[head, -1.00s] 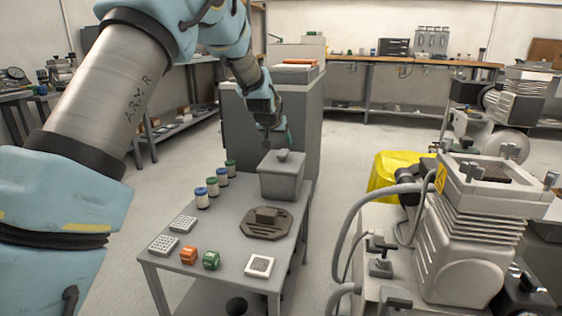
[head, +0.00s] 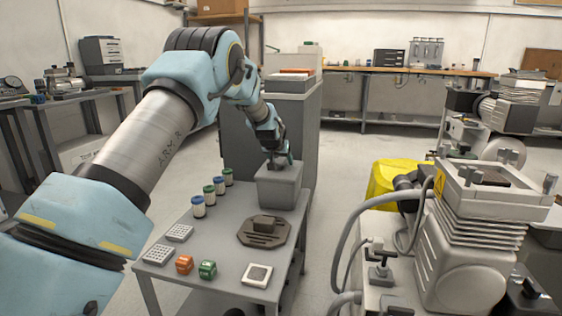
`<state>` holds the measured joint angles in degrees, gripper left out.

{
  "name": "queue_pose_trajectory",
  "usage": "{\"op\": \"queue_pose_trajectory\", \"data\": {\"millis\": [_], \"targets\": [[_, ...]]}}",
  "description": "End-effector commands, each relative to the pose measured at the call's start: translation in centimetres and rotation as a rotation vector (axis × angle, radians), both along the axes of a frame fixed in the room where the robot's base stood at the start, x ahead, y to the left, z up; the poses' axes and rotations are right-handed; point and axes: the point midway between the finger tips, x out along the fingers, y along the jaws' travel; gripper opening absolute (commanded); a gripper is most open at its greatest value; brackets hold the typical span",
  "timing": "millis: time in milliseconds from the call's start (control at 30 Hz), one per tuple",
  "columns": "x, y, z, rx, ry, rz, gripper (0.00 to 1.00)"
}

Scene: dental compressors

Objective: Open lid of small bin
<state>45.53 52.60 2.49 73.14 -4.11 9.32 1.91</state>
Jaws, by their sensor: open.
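The small bin (head: 279,190) is a grey box with slightly tapered sides, standing at the far right corner of the grey table. Its lid (head: 291,172) is on top, partly covered by my gripper, so its knob is hidden. My gripper (head: 278,164) is right over the lid, pointing down at where the knob is. The fingers are small and dark here, and I cannot tell whether they touch the knob. The lid appears seated on the bin.
Several small jars (head: 198,207) with blue and green caps stand left of the bin. A dark octagonal plate (head: 265,231) lies in front of it. A compressor (head: 465,240) stands to the right.

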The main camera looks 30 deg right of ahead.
Motion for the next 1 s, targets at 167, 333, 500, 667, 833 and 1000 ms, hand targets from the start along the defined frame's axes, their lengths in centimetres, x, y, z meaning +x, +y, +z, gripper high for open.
{"op": "queue_pose_trajectory", "data": {"millis": [167,333,500,667,833,1000], "targets": [[-0.01,0.01,0.01,0.0,0.0,0.0,0.54],[-0.01,0.01,0.03,0.0,0.0,0.0,0.35],[-0.02,0.0,0.03,0.0,0.0,0.0,0.16],[-0.02,0.01,0.02,0.0,0.0,0.0,0.0],[-0.01,0.01,0.03,0.0,0.0,0.0,0.0],[-0.02,0.0,0.03,0.0,0.0,0.0,0.0]]}}
